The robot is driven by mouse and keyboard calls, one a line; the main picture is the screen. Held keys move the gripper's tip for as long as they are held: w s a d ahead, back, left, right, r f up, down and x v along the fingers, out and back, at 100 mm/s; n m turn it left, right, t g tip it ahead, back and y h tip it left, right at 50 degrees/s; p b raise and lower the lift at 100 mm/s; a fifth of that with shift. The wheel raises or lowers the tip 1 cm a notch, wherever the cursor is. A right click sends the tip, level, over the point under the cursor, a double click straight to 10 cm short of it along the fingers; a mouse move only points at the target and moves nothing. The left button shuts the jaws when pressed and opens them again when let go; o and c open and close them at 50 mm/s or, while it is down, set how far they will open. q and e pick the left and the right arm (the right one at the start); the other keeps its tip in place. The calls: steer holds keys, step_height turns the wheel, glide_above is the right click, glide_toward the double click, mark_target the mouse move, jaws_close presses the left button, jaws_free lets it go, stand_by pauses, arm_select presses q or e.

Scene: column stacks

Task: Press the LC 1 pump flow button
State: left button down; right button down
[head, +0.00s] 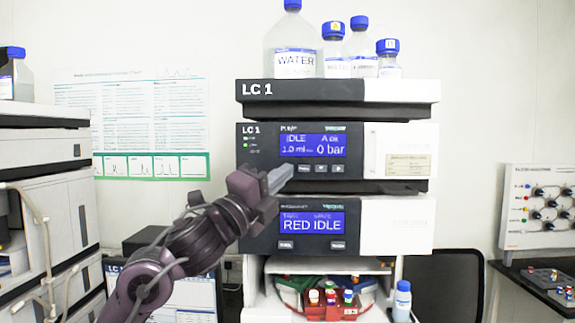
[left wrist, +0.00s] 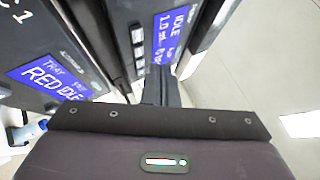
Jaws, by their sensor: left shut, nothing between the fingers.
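The LC 1 pump module (head: 262,150) is the dark-fronted unit in the middle of the stack. Its blue display (head: 314,145) reads IDLE, 1.0 ml and 0 bar. A row of small buttons sits under the display, the leftmost button (head: 304,168) having a label too small to read. My left gripper (head: 286,178) is shut and empty, its fingertips just left of and slightly below that button. In the left wrist view, the fingers (left wrist: 160,88) point at the pump front, near the display (left wrist: 172,38) and the buttons (left wrist: 138,52). Contact cannot be told. My right gripper is out of view.
Below the pump, the autosampler (head: 400,225) has a display reading RED IDLE (head: 311,222). Bottles, including one labelled WATER (head: 294,50), stand on top of the stack. A vial tray (head: 333,308) sits below. Another instrument stack (head: 50,160) stands at the left.

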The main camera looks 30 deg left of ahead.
mark_target(296, 162)
arm_select(q)
steer(key=shift+w+a, duration=0.3)
steer(key=shift+w, duration=0.2)
steer(key=shift+w+a, duration=0.3)
steer(key=shift+w, duration=0.2)
stand_by(0.5)
stand_by(0.9)
steer(key=shift+w+a, duration=0.2)
steer(key=shift+w, duration=0.15)
steer(key=shift+w+a, duration=0.25)
steer(key=shift+w, duration=0.1)
stand_by(0.7)
steer(key=shift+s, duration=0.1)
steer(key=shift+s+d, duration=0.45)
steer(key=shift+s, duration=0.2)
